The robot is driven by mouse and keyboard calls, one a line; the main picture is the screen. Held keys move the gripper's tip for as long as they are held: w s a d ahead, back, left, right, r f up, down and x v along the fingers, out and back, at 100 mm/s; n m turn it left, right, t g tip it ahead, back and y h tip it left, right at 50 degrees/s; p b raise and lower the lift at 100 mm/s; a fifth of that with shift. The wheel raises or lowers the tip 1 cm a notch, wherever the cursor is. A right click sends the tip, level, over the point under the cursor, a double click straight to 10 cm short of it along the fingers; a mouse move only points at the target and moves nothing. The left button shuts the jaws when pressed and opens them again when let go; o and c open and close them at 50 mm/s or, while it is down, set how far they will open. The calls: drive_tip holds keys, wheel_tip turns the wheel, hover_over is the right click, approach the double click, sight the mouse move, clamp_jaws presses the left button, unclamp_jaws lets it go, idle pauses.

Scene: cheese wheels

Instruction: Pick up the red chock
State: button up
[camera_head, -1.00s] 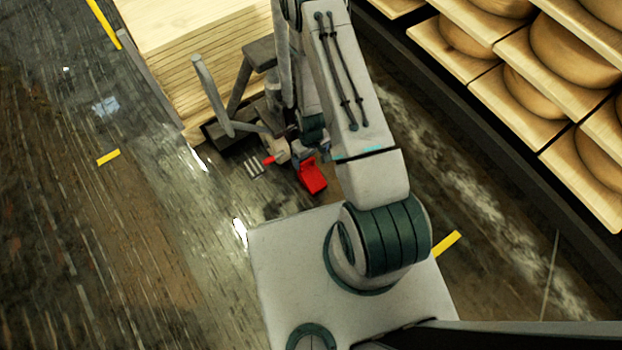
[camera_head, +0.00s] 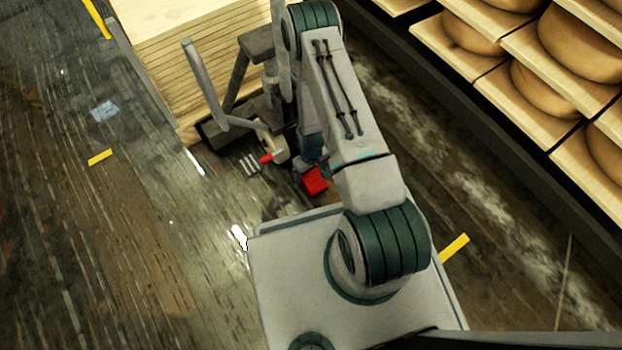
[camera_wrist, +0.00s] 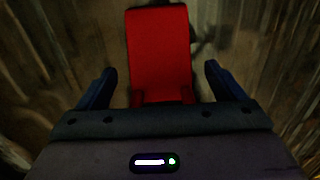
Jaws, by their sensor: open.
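The red chock (camera_head: 314,181) is on the floor close to the front of my base, partly covered by my arm in the head view. In the wrist view the red chock (camera_wrist: 160,50) fills the upper middle, with its sloping face toward the camera. My gripper (camera_wrist: 160,88) is open, with one dark blue finger on each side of the chock. A gap shows between each finger and the chock. In the head view my gripper (camera_head: 308,166) is right over the chock and mostly hidden by my arm.
A cart-like thing with grey upright bars (camera_head: 205,85) and a small red part (camera_head: 266,158) stands just beyond the chock, beside a stack of pale boards (camera_head: 185,70). Shelves with cheese wheels (camera_head: 540,90) line the right. The floor at left is open.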

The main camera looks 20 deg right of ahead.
drive_tip(key=shift+f, duration=0.6)
drive_tip(key=shift+r, duration=0.1)
drive_tip(key=c, duration=1.4)
drive_tip(key=shift+r, duration=0.1)
